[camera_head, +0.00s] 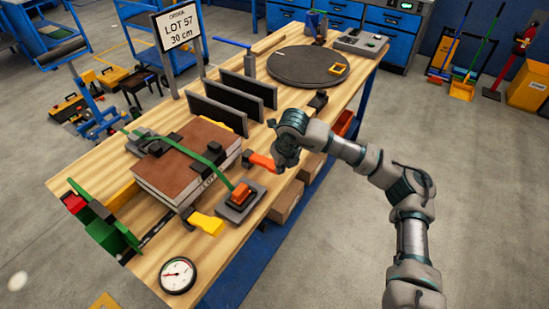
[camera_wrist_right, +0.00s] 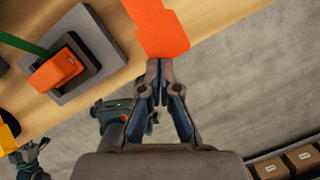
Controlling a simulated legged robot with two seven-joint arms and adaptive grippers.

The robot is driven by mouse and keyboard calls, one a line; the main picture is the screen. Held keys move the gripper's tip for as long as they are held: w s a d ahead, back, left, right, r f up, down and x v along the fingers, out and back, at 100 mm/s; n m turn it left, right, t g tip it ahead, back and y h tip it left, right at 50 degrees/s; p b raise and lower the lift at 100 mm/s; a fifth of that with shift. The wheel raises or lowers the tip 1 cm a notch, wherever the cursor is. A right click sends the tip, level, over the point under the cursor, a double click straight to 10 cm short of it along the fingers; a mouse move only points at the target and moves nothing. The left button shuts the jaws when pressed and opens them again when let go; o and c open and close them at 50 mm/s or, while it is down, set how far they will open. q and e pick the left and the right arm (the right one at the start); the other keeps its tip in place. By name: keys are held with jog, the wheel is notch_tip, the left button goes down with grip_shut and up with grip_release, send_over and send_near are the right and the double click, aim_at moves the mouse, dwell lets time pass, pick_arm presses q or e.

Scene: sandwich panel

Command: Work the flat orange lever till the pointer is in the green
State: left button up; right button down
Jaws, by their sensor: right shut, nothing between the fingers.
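A flat orange lever (camera_head: 262,162) points out over the right edge of the workbench; it also shows large in the right wrist view (camera_wrist_right: 158,28). My right gripper (camera_wrist_right: 160,66) is shut and empty, its fingertips at the lever's end; I cannot tell if they touch. In the head view the right gripper (camera_head: 283,160) is beside the lever. A second, blocky orange handle (camera_head: 241,194) sits on a grey plate at the end of a green strap. A round white dial (camera_head: 178,275) lies at the near corner; its pointer is too small to read against any green zone.
The green strap crosses a brown-topped block (camera_head: 188,155). Black upright panels (camera_head: 229,100) and a dark round mat (camera_head: 307,66) stand farther back. A yellow piece (camera_head: 207,222) lies left of the strap's plate. Cardboard boxes (camera_head: 286,202) sit below the bench edge.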

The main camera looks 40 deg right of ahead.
jog(key=shift+r, duration=0.1)
jog(key=v, duration=1.1)
jog(key=shift+r, duration=0.35)
dwell(1.0)
